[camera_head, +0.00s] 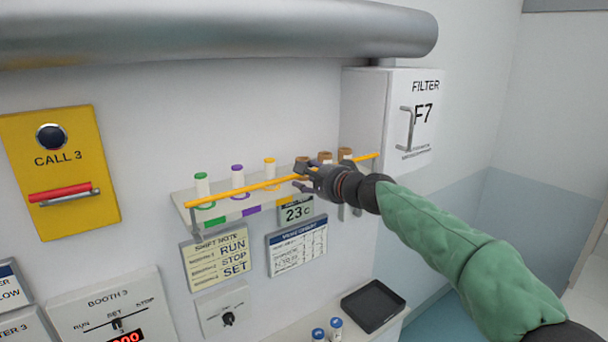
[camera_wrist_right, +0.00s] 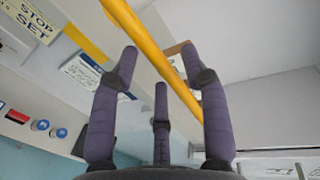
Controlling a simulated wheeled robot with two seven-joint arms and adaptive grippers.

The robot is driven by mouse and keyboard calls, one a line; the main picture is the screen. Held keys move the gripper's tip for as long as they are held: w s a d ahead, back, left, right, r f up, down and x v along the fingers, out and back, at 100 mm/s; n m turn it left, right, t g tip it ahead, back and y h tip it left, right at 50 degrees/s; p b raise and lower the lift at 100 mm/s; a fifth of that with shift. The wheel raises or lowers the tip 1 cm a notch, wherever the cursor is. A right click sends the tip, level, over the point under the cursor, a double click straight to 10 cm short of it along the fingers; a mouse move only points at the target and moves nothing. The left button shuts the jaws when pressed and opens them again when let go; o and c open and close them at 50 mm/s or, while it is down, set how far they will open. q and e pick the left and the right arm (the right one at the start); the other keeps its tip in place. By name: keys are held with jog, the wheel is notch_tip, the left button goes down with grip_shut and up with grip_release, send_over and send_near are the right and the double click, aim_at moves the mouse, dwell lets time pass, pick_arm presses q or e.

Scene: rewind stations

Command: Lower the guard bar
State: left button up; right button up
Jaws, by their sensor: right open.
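The guard bar (camera_head: 240,189) is a long thin yellow-orange bar along the front of a wall shelf (camera_head: 215,213). It slopes up to the right in the head view, with a grey bracket at its left end. My right gripper (camera_head: 300,176) is at the middle of the bar and hides a short part of it. In the right wrist view the bar (camera_wrist_right: 150,48) runs diagonally past the spread fingers of my right gripper (camera_wrist_right: 163,75), which is open. I cannot tell whether a finger touches the bar. My left gripper is not in view.
White containers with green, purple (camera_head: 237,176) and orange lids stand on the shelf, with brown-topped ones behind my gripper. A filter box (camera_head: 380,130) is on the right. Signs hang below. A dark tray (camera_head: 373,306) lies on the counter. A large pipe (camera_head: 220,35) crosses above.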

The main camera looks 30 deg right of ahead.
jog(key=shift+w+a+f, duration=0.1)
jog(key=shift+w+f, duration=0.05)
jog(key=shift+w, duration=0.55)
grip_shut()
